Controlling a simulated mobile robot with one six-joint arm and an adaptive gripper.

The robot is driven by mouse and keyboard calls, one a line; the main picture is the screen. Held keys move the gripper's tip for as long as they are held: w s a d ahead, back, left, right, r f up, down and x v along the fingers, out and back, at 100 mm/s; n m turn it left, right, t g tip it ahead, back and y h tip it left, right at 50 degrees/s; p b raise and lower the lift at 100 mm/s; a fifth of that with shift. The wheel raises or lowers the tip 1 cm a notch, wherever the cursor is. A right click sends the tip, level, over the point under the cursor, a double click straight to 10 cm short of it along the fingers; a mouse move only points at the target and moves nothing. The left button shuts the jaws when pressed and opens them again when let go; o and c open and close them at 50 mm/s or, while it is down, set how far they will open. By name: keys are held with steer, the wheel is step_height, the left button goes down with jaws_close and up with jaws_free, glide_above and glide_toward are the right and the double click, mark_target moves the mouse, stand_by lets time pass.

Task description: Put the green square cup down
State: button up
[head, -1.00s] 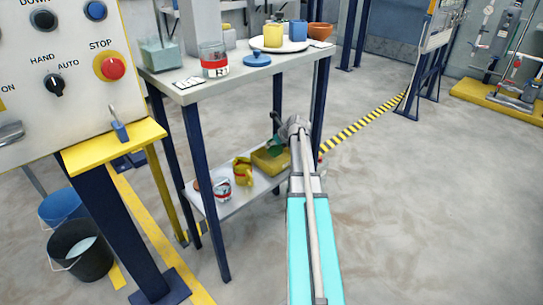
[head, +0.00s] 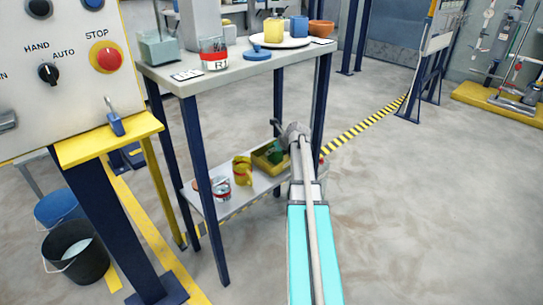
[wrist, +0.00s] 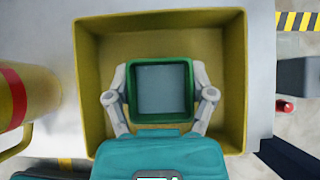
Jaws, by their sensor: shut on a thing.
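The green square cup (wrist: 160,120) is between the fingers of my gripper (wrist: 160,98) in the wrist view, with its open top facing the camera. My gripper is shut on it from both sides. The cup is over or inside a yellow square bin (wrist: 90,90); I cannot tell whether it touches the bin's floor. In the head view the cup (head: 276,156) shows as a small green patch at the yellow bin (head: 262,163) on the lower shelf, and my gripper (head: 280,142) is partly hidden by my arm.
A yellow mug (head: 242,170) and a labelled can (head: 221,188) stand on the lower shelf (head: 252,192) left of the bin. A table leg (head: 320,105) is close by my arm. The upper tabletop (head: 200,87) holds a plate, cups and a jar.

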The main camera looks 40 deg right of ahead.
steer(key=shift+f, duration=0.1)
stand_by(0.3)
steer(key=o, duration=1.3)
steer(key=shift+s+r+p, duration=0.3)
steer(key=shift+r+p, duration=0.2)
steer(key=shift+r, duration=0.05)
steer(key=shift+p+v, duration=4)
steer(key=shift+v, duration=1.45)
steer(key=shift+s+d, duration=0.1)
